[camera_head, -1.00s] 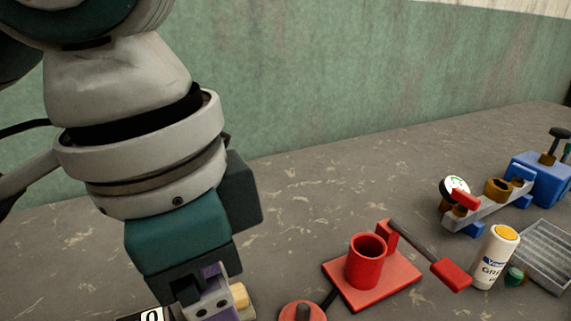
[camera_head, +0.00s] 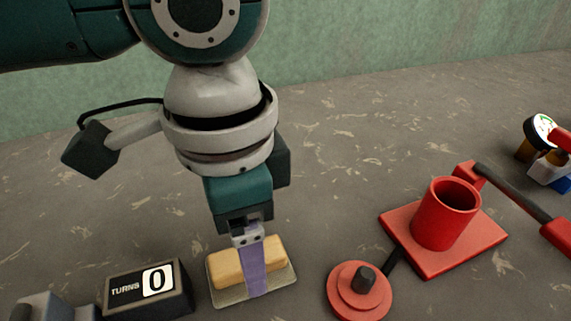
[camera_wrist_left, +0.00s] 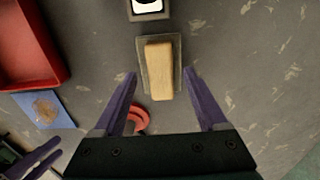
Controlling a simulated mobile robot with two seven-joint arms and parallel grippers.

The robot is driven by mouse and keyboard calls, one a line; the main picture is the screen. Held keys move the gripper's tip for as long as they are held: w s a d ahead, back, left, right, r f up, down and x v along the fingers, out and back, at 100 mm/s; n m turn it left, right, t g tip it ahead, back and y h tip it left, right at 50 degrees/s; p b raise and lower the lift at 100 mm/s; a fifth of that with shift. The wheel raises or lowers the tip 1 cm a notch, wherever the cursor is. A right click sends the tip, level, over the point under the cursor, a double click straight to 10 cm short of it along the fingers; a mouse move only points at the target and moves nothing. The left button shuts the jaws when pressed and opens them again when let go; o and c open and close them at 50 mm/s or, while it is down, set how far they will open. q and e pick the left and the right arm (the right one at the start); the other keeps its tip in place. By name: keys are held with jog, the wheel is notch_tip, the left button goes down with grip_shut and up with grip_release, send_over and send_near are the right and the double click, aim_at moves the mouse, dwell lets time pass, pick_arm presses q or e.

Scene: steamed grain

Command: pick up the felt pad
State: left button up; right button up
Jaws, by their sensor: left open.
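A tan block (camera_head: 230,268), which I take for the felt pad, lies on a thin pale tray (camera_head: 222,298) in the head view. It also shows in the left wrist view (camera_wrist_left: 158,70). My left gripper (camera_head: 253,290) points down at the block in the head view; one purple finger covers part of it. In the left wrist view my left gripper (camera_wrist_left: 159,74) is open, with its fingertips apart on both sides of the block's line. I cannot tell how high the fingertips are. Purple prongs at the lower left there look like my right gripper (camera_wrist_left: 35,160), partly cut off.
A turns counter showing 0 (camera_head: 150,290) stands left of the tray. A red round piece (camera_head: 360,292) and a red stand with a cup (camera_head: 443,215) are to the right. A red bin (camera_wrist_left: 30,45) and a blue mat (camera_wrist_left: 62,117) show in the wrist view.

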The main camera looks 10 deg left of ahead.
pick_arm(q)
jog(key=shift+f, duration=0.6)
grip_shut()
jog(key=shift+r, duration=0.1)
